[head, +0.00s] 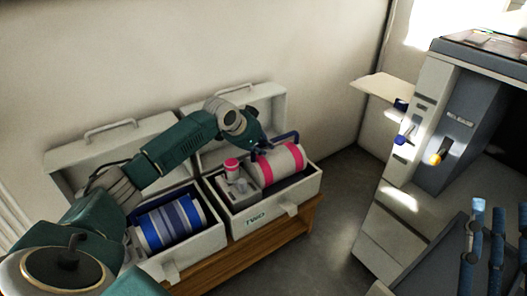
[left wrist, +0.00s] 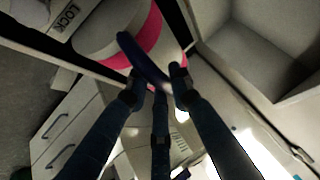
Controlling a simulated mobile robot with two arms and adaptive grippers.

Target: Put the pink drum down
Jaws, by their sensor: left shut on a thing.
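The pink drum (head: 283,165), white with pink bands, lies on its side at the right case (head: 305,196). I cannot tell whether it rests on the case's bottom. My left gripper (head: 264,148) is above the drum, shut on its dark blue handle. In the left wrist view the fingers (left wrist: 155,85) meet at the curved handle (left wrist: 140,58), with the drum (left wrist: 100,32) just beyond. The drum's underside is hidden. My right gripper (head: 487,208) shows its blue fingers at the lower right, apart, with nothing seen between them.
The left case (head: 205,240) holds a blue-striped drum (head: 168,222). A small white canister with a pink top (head: 232,165) sits left of the pink drum. Both open lids stand behind, against the wall. A wooden bench (head: 240,260) carries the cases. A grey machine (head: 400,180) stands right.

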